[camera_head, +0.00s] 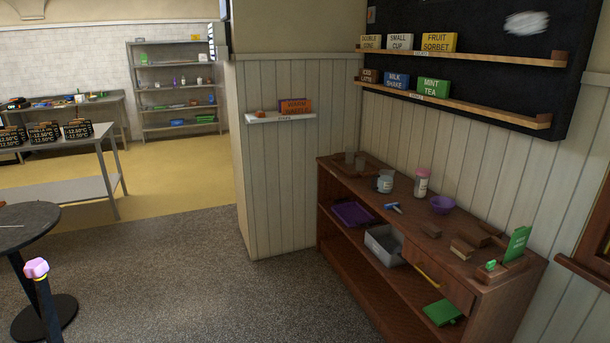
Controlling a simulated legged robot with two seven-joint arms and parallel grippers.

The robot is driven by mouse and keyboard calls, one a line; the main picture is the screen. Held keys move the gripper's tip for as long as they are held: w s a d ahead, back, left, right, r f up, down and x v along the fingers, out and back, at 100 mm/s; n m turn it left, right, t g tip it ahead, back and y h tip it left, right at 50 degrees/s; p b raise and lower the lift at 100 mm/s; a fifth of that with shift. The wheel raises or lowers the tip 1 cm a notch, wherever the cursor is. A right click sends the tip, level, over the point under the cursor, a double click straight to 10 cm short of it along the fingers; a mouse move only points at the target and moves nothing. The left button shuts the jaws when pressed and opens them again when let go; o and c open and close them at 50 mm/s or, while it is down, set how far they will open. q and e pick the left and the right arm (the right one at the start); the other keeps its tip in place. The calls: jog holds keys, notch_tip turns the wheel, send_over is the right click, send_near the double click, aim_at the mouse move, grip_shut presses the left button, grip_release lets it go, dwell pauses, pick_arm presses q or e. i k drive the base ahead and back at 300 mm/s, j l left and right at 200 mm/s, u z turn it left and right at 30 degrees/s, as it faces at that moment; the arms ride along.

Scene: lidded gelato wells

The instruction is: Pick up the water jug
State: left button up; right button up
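A small light grey-white jug (385,182) with a dark label stands upright on the top of the brown wooden sideboard (335,220), toward its far end. It is small in view and its contents cannot be made out. Clear glasses (360,162) stand on a brown tray just behind and left of it. A pink-lidded jar (422,183) stands to its right. Neither of my grippers is in view.
The sideboard top also holds a purple bowl (443,204), a blue-handled tool (394,208) and a green sign (517,244). A grey bin (384,246) sits on its shelf. A dark round table (25,222) and a pink-topped post (38,270) stand at left. Speckled floor before the sideboard is clear.

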aim_at(385, 177)
jog(key=i+z, duration=0.1)
jog(key=i, duration=0.55)
jog(key=i+j, duration=0.1)
jog(key=i, duration=0.5)
jog(key=i+j+z, duration=0.15)
jog(key=i, duration=0.45)
jog(key=i+j, duration=0.1)
jog(key=i, duration=0.55)
jog(key=z, duration=0.05)
